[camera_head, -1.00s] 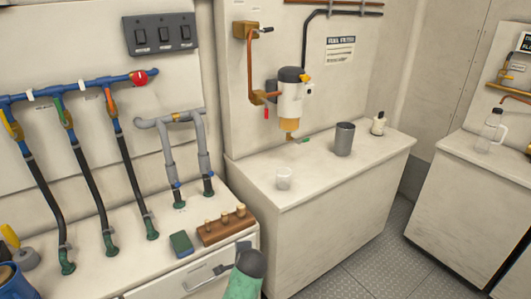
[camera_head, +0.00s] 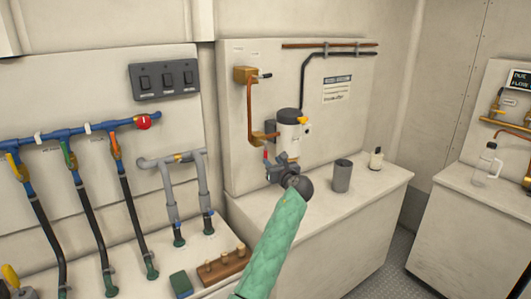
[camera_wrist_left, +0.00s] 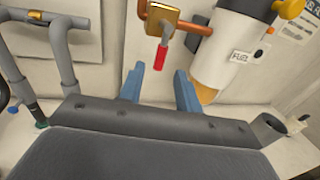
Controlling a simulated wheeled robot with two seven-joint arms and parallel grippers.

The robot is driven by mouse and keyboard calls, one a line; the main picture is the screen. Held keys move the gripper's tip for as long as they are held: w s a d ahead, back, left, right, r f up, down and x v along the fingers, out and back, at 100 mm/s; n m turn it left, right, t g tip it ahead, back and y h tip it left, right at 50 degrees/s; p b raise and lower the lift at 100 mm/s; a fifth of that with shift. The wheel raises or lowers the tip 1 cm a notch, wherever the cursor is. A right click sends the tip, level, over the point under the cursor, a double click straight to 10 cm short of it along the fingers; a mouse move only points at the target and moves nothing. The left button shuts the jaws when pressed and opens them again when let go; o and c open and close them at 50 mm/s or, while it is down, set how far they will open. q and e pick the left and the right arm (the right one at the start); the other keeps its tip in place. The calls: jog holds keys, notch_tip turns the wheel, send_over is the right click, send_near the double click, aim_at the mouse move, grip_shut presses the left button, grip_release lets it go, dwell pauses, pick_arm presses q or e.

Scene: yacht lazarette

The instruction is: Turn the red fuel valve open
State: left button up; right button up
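The red fuel valve handle (camera_head: 266,156) hangs down below a brass fitting on the copper pipe, left of the white fuel filter (camera_head: 291,128). In the left wrist view, the red grip (camera_wrist_left: 160,57) hangs from the brass valve body (camera_wrist_left: 165,18) by a short metal lever. My left gripper (camera_head: 274,163) is raised in front of the board, just by the handle. In the left wrist view its two blue fingers (camera_wrist_left: 159,87) are spread, with the red grip showing between and slightly beyond them. Contact cannot be told. My right gripper is not in view.
The filter bowl is close to the right finger. Grey pipes (camera_head: 173,162) stand at left. A grey cup (camera_head: 342,176) and small bottle (camera_head: 376,158) stand on the counter (camera_head: 330,220). A wooden block with pegs (camera_head: 224,266) and a green sponge (camera_head: 181,284) lie lower left.

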aim_at(266, 154)
pick_arm(q)
jog(key=shift+p+x, duration=1.35)
jog(key=shift+x, duration=2.55)
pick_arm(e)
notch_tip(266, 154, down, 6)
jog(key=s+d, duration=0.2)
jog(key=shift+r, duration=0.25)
pick_arm(q)
jog(key=shift+d, duration=0.1)
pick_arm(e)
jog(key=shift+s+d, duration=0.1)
pick_arm(q)
grip_shut()
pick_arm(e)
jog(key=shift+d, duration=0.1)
